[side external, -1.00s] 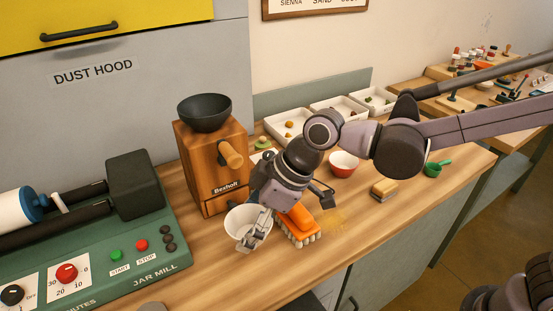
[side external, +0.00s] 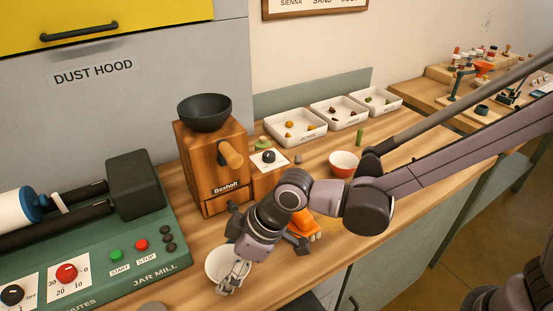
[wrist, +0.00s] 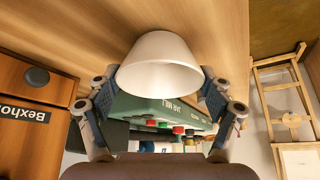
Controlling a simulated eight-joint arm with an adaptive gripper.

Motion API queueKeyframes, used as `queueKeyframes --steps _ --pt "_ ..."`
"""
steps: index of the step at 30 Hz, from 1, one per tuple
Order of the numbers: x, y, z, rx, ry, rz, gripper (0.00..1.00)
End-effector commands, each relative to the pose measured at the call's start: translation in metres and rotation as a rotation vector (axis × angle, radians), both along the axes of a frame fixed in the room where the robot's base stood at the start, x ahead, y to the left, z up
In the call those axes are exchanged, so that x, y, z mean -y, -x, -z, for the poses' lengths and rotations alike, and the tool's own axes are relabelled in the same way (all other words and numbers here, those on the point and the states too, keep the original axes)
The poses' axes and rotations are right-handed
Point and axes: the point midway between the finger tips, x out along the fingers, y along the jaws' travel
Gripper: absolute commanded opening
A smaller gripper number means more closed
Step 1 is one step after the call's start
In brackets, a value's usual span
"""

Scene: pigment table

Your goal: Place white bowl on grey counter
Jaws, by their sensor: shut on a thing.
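The white bowl (side external: 216,266) is in my gripper (side external: 236,272) near the front edge of the wooden worktop, right of the green jar mill. In the wrist view the white bowl (wrist: 160,66) sits between the two fingers, with its wide rim towards the camera. My gripper (wrist: 160,82) is shut on it. Its opening faces up in the side view. I cannot tell whether its base touches the worktop. The worktop (side external: 190,287) is light wood over grey-green cabinet fronts (side external: 400,235); no separate grey counter top is clear to me.
The jar mill (side external: 100,258) stands left of the bowl. An orange brush (side external: 305,228) lies partly hidden behind my arm. A red bowl (side external: 343,164) and white trays (side external: 296,127) are farther back.

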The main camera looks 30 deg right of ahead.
Motion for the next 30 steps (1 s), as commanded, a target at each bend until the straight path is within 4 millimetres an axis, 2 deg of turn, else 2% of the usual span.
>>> queueKeyframes --steps 7,8,9,10,23,30 --pt "0.0 0.0 0.002 0.0 0.0 0.0 0.45" --pt "0.0 0.0 0.003 0.0 0.0 0.0 0.83" --pt "0.0 0.0 0.003 0.0 0.0 0.0 0.94" --pt "0.0 0.0 0.003 0.0 0.0 0.0 1.0" --pt "0.0 0.0 0.0 0.0 0.0 0.0 1.0" --pt "0.009 0.006 -0.02 0.0 0.0 0.0 1.0"
